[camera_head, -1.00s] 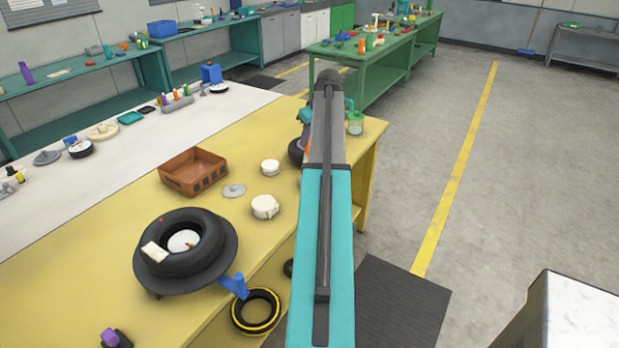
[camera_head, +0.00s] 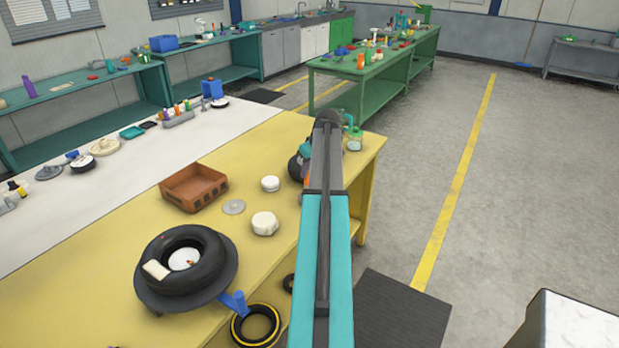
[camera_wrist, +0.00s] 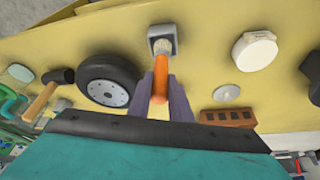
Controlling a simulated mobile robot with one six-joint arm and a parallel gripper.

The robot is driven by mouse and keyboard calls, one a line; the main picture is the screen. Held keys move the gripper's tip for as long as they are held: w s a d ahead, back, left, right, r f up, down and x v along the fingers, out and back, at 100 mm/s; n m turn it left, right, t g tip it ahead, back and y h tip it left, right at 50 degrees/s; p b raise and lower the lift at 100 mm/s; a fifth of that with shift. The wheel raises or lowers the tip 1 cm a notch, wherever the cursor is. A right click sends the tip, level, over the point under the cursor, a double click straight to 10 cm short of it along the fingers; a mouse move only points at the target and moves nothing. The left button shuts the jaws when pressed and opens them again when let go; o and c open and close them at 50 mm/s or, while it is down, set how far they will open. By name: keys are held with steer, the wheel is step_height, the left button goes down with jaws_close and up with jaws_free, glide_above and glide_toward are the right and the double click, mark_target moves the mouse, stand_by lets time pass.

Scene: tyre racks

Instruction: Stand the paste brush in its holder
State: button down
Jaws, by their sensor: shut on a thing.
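In the wrist view my gripper (camera_wrist: 161,92) is shut on the orange handle of the paste brush (camera_wrist: 160,75). The brush's pale bristle end points toward the holder (camera_wrist: 154,31), a small grey square cup on the yellow table. The bristles overlap the holder's opening in this view; I cannot tell whether they are inside it or above it.
A small black-tyred wheel (camera_wrist: 107,82) and a hammer (camera_wrist: 45,97) lie left of the brush in the wrist view. A white round tub (camera_wrist: 256,50), a grey disc (camera_wrist: 227,94) and a brown crate (camera_wrist: 228,117) are to the right. A large tyre (camera_head: 190,266) is at the near left.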

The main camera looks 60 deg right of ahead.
steer(key=shift+f+p, duration=0.6)
steer(key=shift+f, duration=1.25)
steer(key=shift+f, duration=0.15)
steer(key=c, duration=1.6)
jaws_free()
steer(key=shift+b+v, duration=1.6)
steer(key=shift+v, duration=4.6)
steer(key=shift+w, duration=0.1)
